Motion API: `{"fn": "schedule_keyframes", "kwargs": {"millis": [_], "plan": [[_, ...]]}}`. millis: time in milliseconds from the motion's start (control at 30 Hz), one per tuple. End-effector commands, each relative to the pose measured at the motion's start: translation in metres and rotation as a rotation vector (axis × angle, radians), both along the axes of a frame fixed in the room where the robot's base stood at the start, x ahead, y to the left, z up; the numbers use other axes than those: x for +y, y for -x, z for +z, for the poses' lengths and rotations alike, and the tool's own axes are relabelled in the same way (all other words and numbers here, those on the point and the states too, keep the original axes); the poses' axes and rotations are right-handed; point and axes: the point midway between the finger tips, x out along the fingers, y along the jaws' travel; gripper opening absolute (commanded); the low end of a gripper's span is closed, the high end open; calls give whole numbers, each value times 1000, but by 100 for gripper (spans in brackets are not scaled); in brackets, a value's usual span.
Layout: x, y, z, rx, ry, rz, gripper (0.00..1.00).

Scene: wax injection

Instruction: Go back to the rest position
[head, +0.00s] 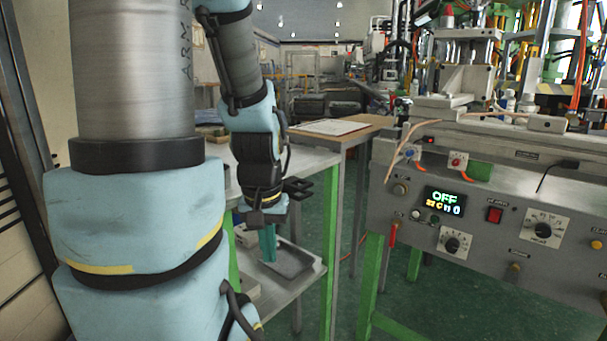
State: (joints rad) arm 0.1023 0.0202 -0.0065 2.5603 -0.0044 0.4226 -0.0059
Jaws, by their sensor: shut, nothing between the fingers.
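My gripper (268,243) points down at the end of my arm, left of centre in the head view. Its teal fingers are together with nothing between them. The fingers are above or in front of a grey tray (300,262) on the lower shelf of the table; I cannot tell whether they touch it. My upper arm links fill the left of the view and hide part of the table.
A white-topped table (318,160) stands beside my arm. A wooden table with a paper sheet (333,127) is behind it. The wax injection machine (480,215), its display reading OFF, stands at right on green legs. Green floor (345,290) lies open between them.

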Motion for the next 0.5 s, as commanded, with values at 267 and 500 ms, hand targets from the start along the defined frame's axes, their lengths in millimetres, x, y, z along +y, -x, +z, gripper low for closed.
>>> {"fn": "schedule_keyframes", "kwargs": {"millis": [267,500], "plan": [[0,0,100,0,0,-1,0],[0,0,134,0,0,-1,0]]}}
